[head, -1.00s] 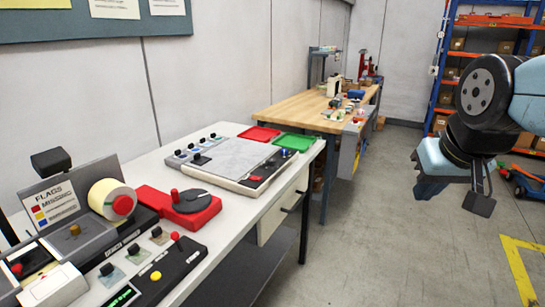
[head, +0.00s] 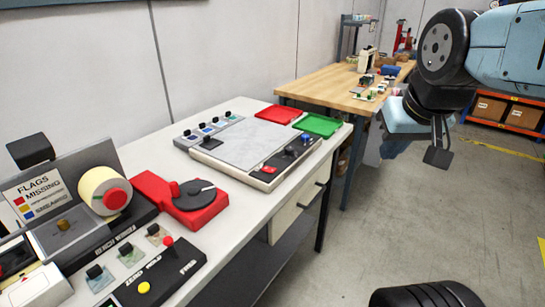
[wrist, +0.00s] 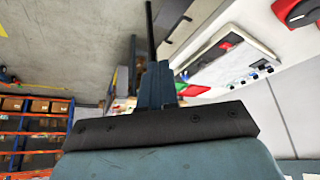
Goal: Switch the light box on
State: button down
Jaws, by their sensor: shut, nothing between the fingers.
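The light box (head: 243,143) is a flat white-framed box with a pale grey top, lying on the white bench. The top looks unlit. A dark control strip (head: 282,157) runs along its right side, with a red piece (head: 269,170) at the near end and a blue-topped control (head: 305,139) at the far end. In the wrist view the light box (wrist: 228,62) shows at upper right, seen from a turned angle. My gripper (head: 437,157) is shut and empty. It hangs over the aisle, right of the bench and well apart from the light box.
A red device with a dark disc (head: 182,200) and a label roll unit (head: 105,190) stand on the near bench. Red (head: 279,114) and green (head: 318,125) trays lie behind the light box. A wooden-topped table (head: 345,88) stands beyond. The floor (head: 400,235) between bench and arm is clear.

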jog(key=n+g+h, duration=0.1)
jog(key=n+g, duration=0.5)
jog(key=n, duration=2.2)
send_over(273, 170)
jog(key=w+a, duration=0.1)
notch_tip(273, 170, down, 5)
jog(key=shift+w+a+f, duration=0.15)
jog(key=shift+a+f, duration=0.1)
jog(key=shift+f, duration=0.05)
jog(key=shift+f, duration=0.1)
jog(key=f, duration=0.4)
jog(key=d+f, duration=0.1)
jog(key=f, duration=0.4)
jog(key=s+f, duration=0.1)
jog(key=f, duration=0.3)
jog(key=shift+d+f, duration=0.2)
jog(key=shift+f, duration=0.1)
jog(key=shift+a, duration=0.1)
